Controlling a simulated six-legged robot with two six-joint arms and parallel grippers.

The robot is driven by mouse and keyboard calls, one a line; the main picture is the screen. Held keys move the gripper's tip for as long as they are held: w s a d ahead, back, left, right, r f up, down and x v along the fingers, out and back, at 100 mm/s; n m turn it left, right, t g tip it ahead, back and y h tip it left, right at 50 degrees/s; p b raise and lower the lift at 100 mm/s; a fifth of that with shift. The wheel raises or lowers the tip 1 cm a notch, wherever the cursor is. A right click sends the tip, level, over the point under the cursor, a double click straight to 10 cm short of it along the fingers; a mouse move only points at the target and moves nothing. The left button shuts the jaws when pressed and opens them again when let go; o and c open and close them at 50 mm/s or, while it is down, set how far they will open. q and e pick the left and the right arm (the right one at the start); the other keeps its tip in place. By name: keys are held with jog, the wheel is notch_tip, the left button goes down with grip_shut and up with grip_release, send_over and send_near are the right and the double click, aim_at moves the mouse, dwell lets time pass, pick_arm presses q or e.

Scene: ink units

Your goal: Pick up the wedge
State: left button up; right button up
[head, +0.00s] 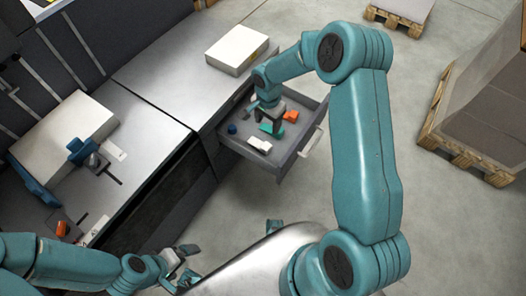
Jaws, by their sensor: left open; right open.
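A grey drawer (296,165) stands open with several small things in it. An orange piece (290,116) lies near its back right, a white block (259,145) near its front and a small blue piece (232,128) at its left. I cannot tell for sure which of these is the wedge. My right gripper (270,124) is open, pointing down over the middle of the drawer, just left of the orange piece. It hides part of the drawer floor. My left gripper (184,268) is open at the bottom, well away from the drawer.
A metal-topped cabinet (165,70) holds a white paper stack (237,49). At left, a larger paper stack (65,135) sits by blue fittings (82,150). An orange item (62,228) lies lower left. Loaded pallets (455,150) stand at right. Floor around the drawer's front is clear.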

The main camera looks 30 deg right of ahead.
jog(key=b, duration=0.2)
send_over(266, 146)
jog(key=f, duration=0.9)
jog(key=shift+s+d+f, duration=0.15)
jog(key=shift+d+f, duration=0.05)
jog(key=shift+f, duration=0.15)
notch_tip(266, 146, down, 5)
jog(key=shift+a+f+b, duration=0.1)
jog(key=shift+f+b, duration=0.05)
jog(key=shift+b, duration=0.65)
grip_shut()
